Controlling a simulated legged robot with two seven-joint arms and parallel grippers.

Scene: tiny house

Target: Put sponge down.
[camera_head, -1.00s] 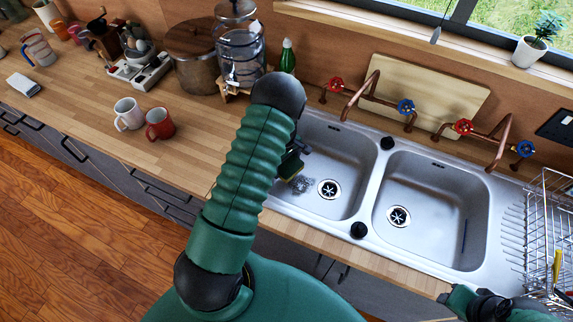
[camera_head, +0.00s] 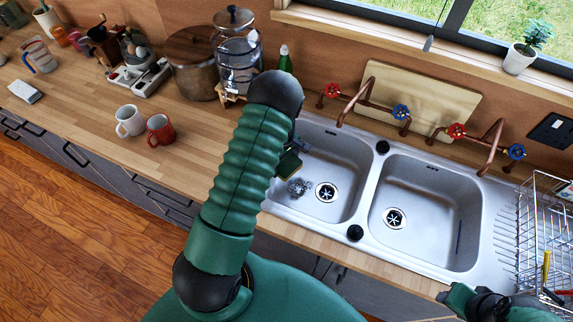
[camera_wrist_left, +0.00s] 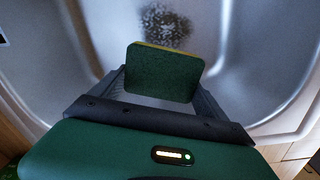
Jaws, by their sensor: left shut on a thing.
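The sponge (camera_head: 289,163), green with a thin yellow layer, is held over the left part of the left sink basin (camera_head: 343,160). It also shows in the left wrist view (camera_wrist_left: 163,72), between my left gripper's fingers (camera_wrist_left: 160,88). My left gripper (camera_head: 296,150) is shut on it; in the head view the arm hides most of the gripper. A dark speckled patch (camera_head: 299,187) lies on the basin floor beside the drain, and also shows beyond the sponge in the wrist view (camera_wrist_left: 166,26). My right gripper (camera_head: 545,300) is at the lower right edge, its jaws unclear.
The right basin (camera_head: 436,207) is empty. Copper taps (camera_head: 370,106) stand behind the sink, with a wooden board (camera_head: 420,97) against the wall. A wire dish rack (camera_head: 540,230) is at the right. Two mugs (camera_head: 160,130) stand on the counter, left of my arm.

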